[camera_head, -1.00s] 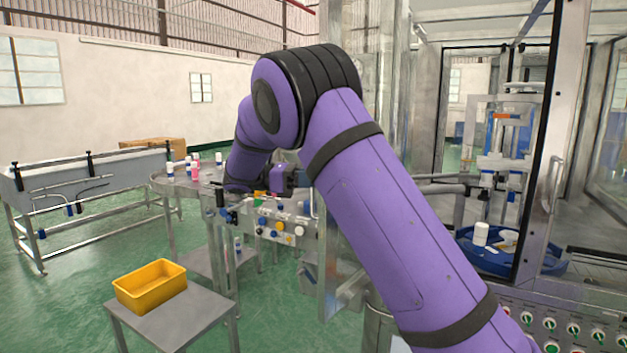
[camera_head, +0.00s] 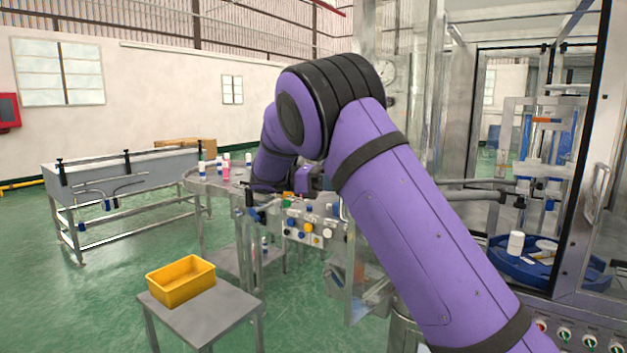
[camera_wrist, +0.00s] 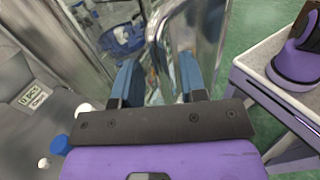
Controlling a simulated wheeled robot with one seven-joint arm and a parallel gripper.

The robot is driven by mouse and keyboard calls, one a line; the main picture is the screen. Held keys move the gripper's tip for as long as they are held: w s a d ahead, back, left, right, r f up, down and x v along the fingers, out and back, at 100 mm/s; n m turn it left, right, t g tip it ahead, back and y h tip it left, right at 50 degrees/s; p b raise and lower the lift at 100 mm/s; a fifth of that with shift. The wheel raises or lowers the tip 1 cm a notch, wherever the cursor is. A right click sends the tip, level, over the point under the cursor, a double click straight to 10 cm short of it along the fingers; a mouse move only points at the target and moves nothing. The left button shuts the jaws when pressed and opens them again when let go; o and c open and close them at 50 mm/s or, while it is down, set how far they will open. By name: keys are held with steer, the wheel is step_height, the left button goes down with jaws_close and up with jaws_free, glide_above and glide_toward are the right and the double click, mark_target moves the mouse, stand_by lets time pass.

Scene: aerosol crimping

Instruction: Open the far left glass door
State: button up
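The machine's glass panel (camera_head: 358,300), steel-edged and seemingly a glass door, stands behind and below my arm in the head view. My arm covers much of it, and I cannot tell how far open it is. In the wrist view, a shiny steel and glass part (camera_wrist: 165,60) lies ahead of and between the two blue fingers of my gripper (camera_wrist: 157,75). The fingers are apart; I cannot tell whether they touch this part. Another glass door with a bar handle (camera_head: 597,193) is at the right.
A control panel with coloured buttons (camera_head: 312,232) and a round table (camera_head: 215,180) with small bottles stand near my forearm. A yellow bin (camera_head: 181,281) sits on a low grey table (camera_head: 215,312). A conveyor (camera_head: 130,180) stands left. Green floor between them is clear.

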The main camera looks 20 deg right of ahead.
steer(key=v, duration=0.9)
steer(key=shift+a, duration=0.15)
steer(key=shift+w, duration=0.1)
